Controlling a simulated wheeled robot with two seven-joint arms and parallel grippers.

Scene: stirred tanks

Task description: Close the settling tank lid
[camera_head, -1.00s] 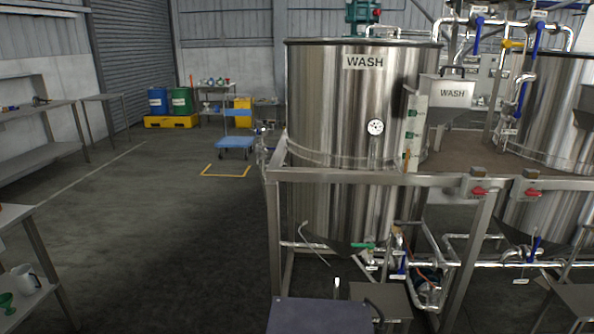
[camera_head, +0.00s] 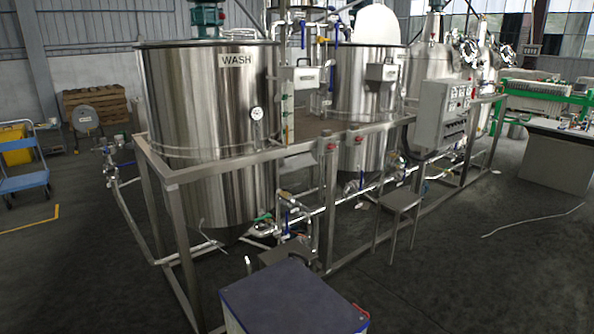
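A pale round disc (camera_head: 378,25) stands raised, close to upright, at the top of the second steel tank (camera_head: 362,95). It looks like an open lid. I cannot read a label that marks this tank as the settling tank. A larger steel tank (camera_head: 208,125) labelled WASH stands nearer, at the left. Neither of my grippers shows in the view.
A steel frame (camera_head: 228,166) with legs and pipes surrounds the tanks. A small steel stool (camera_head: 400,200) and a grey control box (camera_head: 441,112) stand in front. A blue cart (camera_head: 22,180) is at the left. Floor at the lower right is mostly clear.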

